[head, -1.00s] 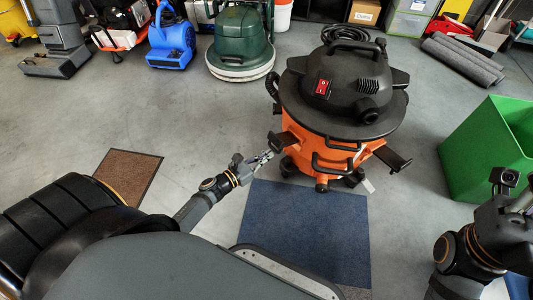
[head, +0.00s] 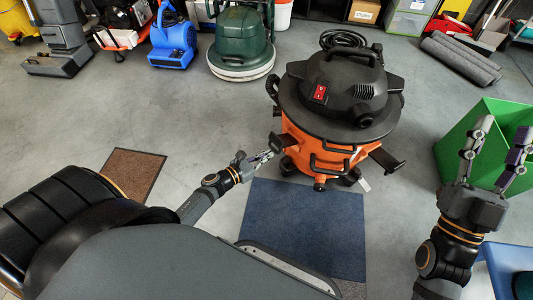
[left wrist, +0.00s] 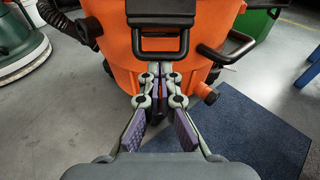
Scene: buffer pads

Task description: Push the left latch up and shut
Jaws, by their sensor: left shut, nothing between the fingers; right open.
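The orange vacuum drum (head: 330,160) stands on the floor under its black lid (head: 340,90). Its left latch (head: 284,140) is a dark flap standing out from the drum; it also shows at the top of the left wrist view (left wrist: 160,12). The right latch (head: 387,160) sticks out too. My left gripper (head: 270,154) is shut and empty. Its fingertips (left wrist: 160,70) are at the drum side, below the left latch; I cannot tell whether they touch anything. My right gripper (head: 503,130) is open and empty, fingers pointing up, far right of the drum.
A green bin (head: 460,150) stands right of the vacuum, behind my right gripper. A blue mat (head: 300,225) lies in front of the drum and a brown mat (head: 132,172) to the left. A green floor machine (head: 240,40) and a blue blower (head: 173,42) stand behind. Floor left of the drum is clear.

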